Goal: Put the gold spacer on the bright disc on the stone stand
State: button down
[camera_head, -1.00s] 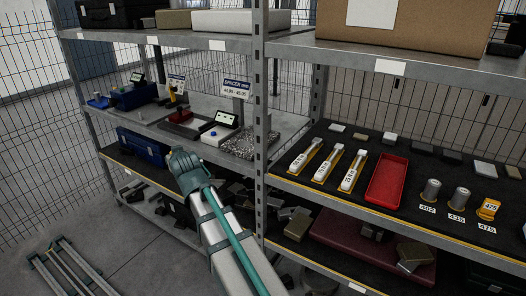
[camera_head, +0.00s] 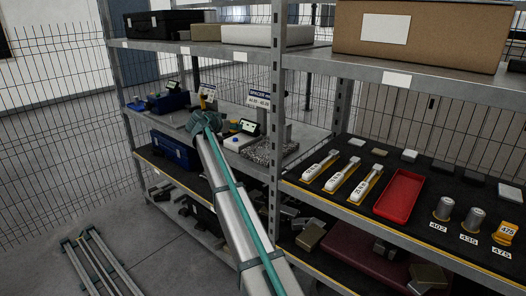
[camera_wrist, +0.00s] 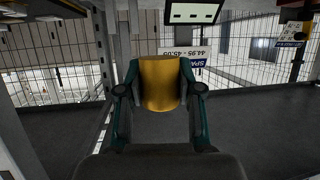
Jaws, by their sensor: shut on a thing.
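My gripper (camera_wrist: 160,90) is shut on the gold spacer (camera_wrist: 160,82), a gold curved piece between its two green fingers in the wrist view. In the head view my gripper (camera_head: 205,122) is over the middle shelf of the left bay, and my own arm hides the spacer. The stone stand (camera_head: 262,154), a speckled grey block with a grey upright behind it, is on the same shelf to the right of my gripper, apart from it. I cannot make out the bright disc on it.
A white instrument (camera_head: 238,142) with a dark display stands between my gripper and the stone stand. A spacer sign (camera_head: 258,98) hangs behind. The right bay holds a red tray (camera_head: 399,195) and several gauges.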

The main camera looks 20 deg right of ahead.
jog(key=d+f+p, duration=0.3)
jog(key=d, duration=0.6)
jog(key=p, duration=0.2)
send_over(263, 151)
notch_tip(263, 151, down, 6)
jog(key=shift+a+f, duration=0.15)
jog(key=shift+f, duration=0.05)
notch_tip(263, 151, down, 3)
jog(key=shift+r+p, duration=0.1)
jog(key=shift+p, duration=0.8)
jog(key=shift+f, duration=0.25)
jog(key=shift+f, duration=0.15)
jog(key=c, duration=0.8)
grip_release()
jog(key=shift+o, duration=0.2)
jog(key=b+v, duration=0.3)
jog(key=v, duration=0.9)
jog(key=shift+r+b, duration=0.2)
jog(key=shift+b, duration=0.15)
jog(key=shift+w, duration=0.1)
